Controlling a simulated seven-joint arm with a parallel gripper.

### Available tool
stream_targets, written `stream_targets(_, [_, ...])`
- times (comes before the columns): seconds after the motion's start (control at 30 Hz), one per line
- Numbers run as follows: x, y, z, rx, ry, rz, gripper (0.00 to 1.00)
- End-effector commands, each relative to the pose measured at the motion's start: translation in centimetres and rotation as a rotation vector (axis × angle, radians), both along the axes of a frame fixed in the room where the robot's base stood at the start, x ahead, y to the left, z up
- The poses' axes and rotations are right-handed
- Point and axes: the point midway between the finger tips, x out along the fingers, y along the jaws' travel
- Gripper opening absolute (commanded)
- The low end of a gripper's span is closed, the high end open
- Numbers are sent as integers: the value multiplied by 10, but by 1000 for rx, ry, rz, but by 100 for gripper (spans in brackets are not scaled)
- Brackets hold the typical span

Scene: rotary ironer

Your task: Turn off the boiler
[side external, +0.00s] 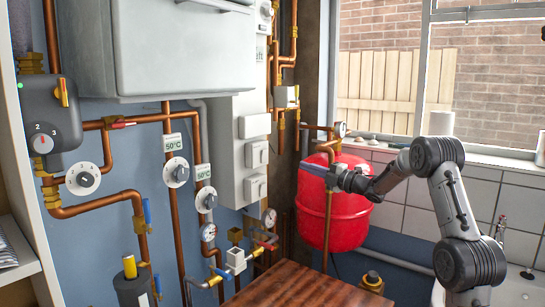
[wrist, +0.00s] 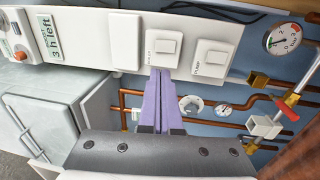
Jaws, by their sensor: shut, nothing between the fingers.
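The grey-white switch panel (side external: 226,165) hangs on the wall at the middle in the side view. It carries the boiler rocker switch (side external: 257,154) and the pump switch (side external: 255,188) below it. In the wrist view the label beside the boiler switch (wrist: 164,47) seems to read boiler, and the pump switch (wrist: 211,58) is to its right. My gripper (side external: 304,167) is shut and empty, apart from the panel and in front of the red tank. In the wrist view its purple fingers (wrist: 159,74) point toward the boiler switch. I cannot tell the rocker's position.
A red tank (side external: 333,215) stands right behind my gripper, with a copper pipe before it. Pressure gauges (side external: 269,218), valves and pipes crowd the wall below the panel. A white boiler casing (side external: 180,50) is at upper left. A wooden top (side external: 300,285) lies below.

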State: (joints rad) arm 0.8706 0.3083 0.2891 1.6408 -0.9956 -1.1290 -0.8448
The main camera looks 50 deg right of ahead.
Motion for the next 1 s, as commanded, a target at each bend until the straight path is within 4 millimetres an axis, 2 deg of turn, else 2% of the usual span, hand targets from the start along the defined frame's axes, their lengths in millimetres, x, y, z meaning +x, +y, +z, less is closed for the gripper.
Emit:
stream_targets(0.17, [4,1,0,0,0,1,0])
stream_targets(0.27, [13,1,2,0,0,2,0])
stream_targets(0.8, [113,2,14,-1,-1,4,0])
stream_targets(1.0, [134,1,16,0,0,1,0])
